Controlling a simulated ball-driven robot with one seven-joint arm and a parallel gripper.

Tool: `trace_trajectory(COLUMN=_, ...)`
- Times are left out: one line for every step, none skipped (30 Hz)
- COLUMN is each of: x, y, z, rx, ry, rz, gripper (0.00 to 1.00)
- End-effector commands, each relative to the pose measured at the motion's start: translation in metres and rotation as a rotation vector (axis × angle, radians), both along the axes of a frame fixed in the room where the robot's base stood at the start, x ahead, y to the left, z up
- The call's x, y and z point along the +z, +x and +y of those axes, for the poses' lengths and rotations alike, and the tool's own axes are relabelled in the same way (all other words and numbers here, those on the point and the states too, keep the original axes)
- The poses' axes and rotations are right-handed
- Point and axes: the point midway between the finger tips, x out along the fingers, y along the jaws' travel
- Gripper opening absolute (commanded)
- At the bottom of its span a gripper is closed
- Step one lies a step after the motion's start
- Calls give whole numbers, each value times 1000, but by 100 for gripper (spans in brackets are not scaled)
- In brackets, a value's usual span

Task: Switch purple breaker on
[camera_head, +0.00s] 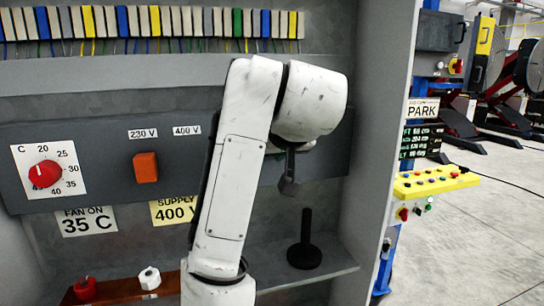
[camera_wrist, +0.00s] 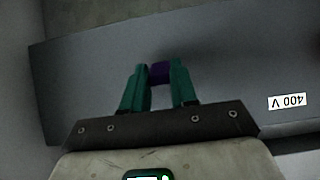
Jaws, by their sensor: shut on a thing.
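The purple breaker (camera_wrist: 160,70) shows in the wrist view as a small dark purple block on the grey panel. It sits between the green fingertips of my gripper (camera_wrist: 160,80), which is shut on it. The fingers cover its sides, and I cannot tell which way the breaker is set.
The grey panel (camera_head: 100,145) carries a red dial (camera_head: 45,174), an orange switch (camera_head: 145,167) and a 400 V label (camera_head: 188,131). A black upright post on a round base (camera_head: 304,255) stands on the shelf. The cabinet's right wall (camera_head: 375,120) is close beside my arm.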

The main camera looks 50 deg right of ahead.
Motion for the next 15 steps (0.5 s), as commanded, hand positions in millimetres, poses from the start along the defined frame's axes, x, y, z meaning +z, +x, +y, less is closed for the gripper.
trace_trajectory(x=1, y=2, z=1, rx=4, ry=6, rz=7, gripper=0)
trace_trajectory(x=1, y=2, z=0, rx=4, ry=10, rz=12, gripper=0)
trace_trajectory(x=1, y=2, z=0, rx=3, ry=13, rz=17, gripper=0)
trace_trajectory(x=2, y=2, z=0, rx=3, ry=14, rz=19, gripper=0)
trace_trajectory(x=2, y=2, z=0, rx=4, ry=15, rz=22, gripper=0)
trace_trajectory(x=2, y=2, z=0, rx=3, ry=16, rz=26, gripper=0)
trace_trajectory(x=2, y=2, z=0, rx=3, ry=17, rz=27, gripper=0)
trace_trajectory(x=2, y=2, z=0, rx=3, ry=17, rz=28, gripper=0)
trace_trajectory(x=2, y=2, z=0, rx=3, ry=19, rz=30, gripper=0)
trace_trajectory(x=2, y=2, z=0, rx=3, ry=19, rz=30, gripper=0)
trace_trajectory(x=2, y=2, z=0, rx=3, ry=19, rz=30, gripper=0)
trace_trajectory(x=2, y=2, z=0, rx=3, ry=19, rz=30, gripper=0)
trace_trajectory(x=2, y=2, z=0, rx=3, ry=19, rz=30, gripper=0)
trace_trajectory(x=2, y=2, z=0, rx=3, ry=18, rz=30, gripper=0)
trace_trajectory(x=2, y=2, z=0, rx=3, ry=18, rz=30, gripper=0)
